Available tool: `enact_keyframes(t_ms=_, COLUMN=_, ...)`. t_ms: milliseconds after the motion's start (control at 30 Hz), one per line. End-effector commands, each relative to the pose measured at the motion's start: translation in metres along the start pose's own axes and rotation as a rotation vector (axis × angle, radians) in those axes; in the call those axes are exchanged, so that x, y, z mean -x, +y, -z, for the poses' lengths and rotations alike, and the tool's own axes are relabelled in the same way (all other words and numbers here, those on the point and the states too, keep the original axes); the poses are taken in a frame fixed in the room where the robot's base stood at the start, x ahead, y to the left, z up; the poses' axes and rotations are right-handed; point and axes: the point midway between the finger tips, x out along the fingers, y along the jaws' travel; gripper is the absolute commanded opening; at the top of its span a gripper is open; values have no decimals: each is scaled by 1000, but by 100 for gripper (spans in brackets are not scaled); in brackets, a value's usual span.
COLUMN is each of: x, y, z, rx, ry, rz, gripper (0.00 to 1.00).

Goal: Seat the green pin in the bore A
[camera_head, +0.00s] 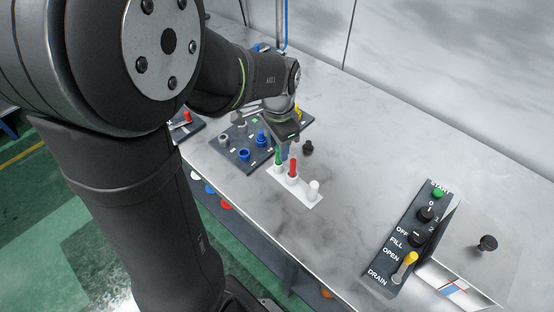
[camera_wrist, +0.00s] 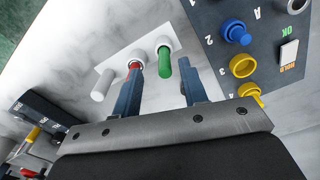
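The green pin (camera_head: 278,157) stands upright at one end of a white strip, beside the red pin (camera_head: 293,168). In the wrist view the green pin (camera_wrist: 166,66) shows between my two fingers, apart from both. My gripper (camera_wrist: 160,85) is open and empty; in the head view it (camera_head: 288,143) hangs just above and behind the pins. The left finger partly covers the red pin (camera_wrist: 134,66). A dark board (camera_head: 230,158) holds the bores; a letter A and a grey bore (camera_wrist: 295,5) show at the wrist view's top edge. I cannot tell for sure which bore is A.
A white pin (camera_head: 314,188) stands at the strip's other end. The board carries blue parts (camera_head: 262,138) and a yellow ring (camera_wrist: 243,66). A control panel (camera_head: 408,240) is at the right. The tabletop between is clear.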

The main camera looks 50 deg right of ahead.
Motion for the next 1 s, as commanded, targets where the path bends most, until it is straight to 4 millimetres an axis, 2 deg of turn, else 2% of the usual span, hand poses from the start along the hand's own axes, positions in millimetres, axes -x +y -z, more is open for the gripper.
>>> enact_keyframes(t_ms=300, x=-43, y=-5, z=1, rx=1, ry=-3, rz=-3, gripper=39)
enact_keyframes(t_ms=600, x=-48, y=-5, z=2, rx=0, ry=-1, rz=0, gripper=39)
enact_keyframes(t_ms=667, x=-48, y=-5, z=2, rx=0, ry=-1, rz=0, gripper=30)
enact_keyframes(t_ms=800, x=-47, y=-5, z=2, rx=0, ry=-1, rz=0, gripper=2)
enact_keyframes(t_ms=1000, x=-47, y=-5, z=2, rx=0, ry=0, rz=0, gripper=0)
